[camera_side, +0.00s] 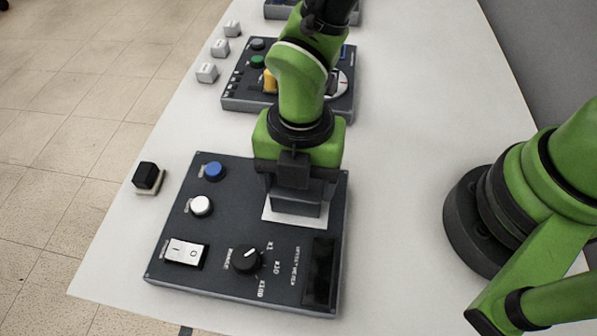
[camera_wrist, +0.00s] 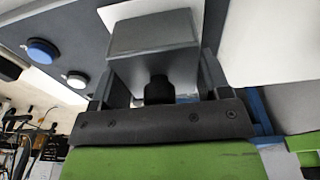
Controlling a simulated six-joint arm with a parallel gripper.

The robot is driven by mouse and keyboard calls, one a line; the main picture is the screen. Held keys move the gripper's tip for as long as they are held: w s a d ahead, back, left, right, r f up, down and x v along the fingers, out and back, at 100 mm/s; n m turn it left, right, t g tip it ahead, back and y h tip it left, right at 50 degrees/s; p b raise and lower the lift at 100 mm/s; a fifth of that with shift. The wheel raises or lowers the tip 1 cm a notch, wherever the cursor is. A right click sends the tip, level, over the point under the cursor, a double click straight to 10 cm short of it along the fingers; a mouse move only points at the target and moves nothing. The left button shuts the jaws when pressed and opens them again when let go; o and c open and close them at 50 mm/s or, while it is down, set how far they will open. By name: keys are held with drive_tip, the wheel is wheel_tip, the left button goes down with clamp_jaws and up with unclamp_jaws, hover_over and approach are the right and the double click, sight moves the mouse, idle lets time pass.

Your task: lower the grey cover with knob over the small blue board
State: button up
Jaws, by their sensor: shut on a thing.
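The grey cover (camera_side: 297,207) is a dark grey box over a white square patch (camera_side: 283,218) at the right of the front panel. In the wrist view the cover (camera_wrist: 152,35) sits between my two fingers, with its black knob (camera_wrist: 158,91) towards the palm. My gripper (camera_side: 293,185) points down and is shut on the cover; it also shows in the wrist view (camera_wrist: 160,80). I cannot tell whether the cover touches the patch. The small blue board is not visible; the area under the cover is hidden.
The dark front panel (camera_side: 215,235) has a blue button (camera_side: 214,171), a white button (camera_side: 201,206), a rocker switch (camera_side: 184,252), a rotary knob (camera_side: 246,259) and a dark display (camera_side: 320,271). A second panel (camera_side: 243,92) lies behind.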

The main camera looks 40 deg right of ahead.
drive_tip(key=o, duration=1.1)
drive_tip(key=shift+r, duration=3.5)
drive_tip(key=w+d+r+m+t+y, duration=0.1)
drive_tip(key=w+d+r+m+t, duration=0.1)
drive_tip(key=d+r+m, duration=0.55)
drive_tip(key=s+d+r+m+t, duration=0.3)
drive_tip(key=s+d+r+m, duration=0.1)
drive_tip(key=m, duration=0.8)
drive_tip(key=s+d+r+m+t, duration=0.3)
drive_tip(key=d+r+m, duration=0.4)
drive_tip(key=m, duration=0.4)
drive_tip(key=shift+s+d+m, duration=0.35)
drive_tip(key=shift+s+d, duration=0.4)
drive_tip(key=shift+s, duration=0.15)
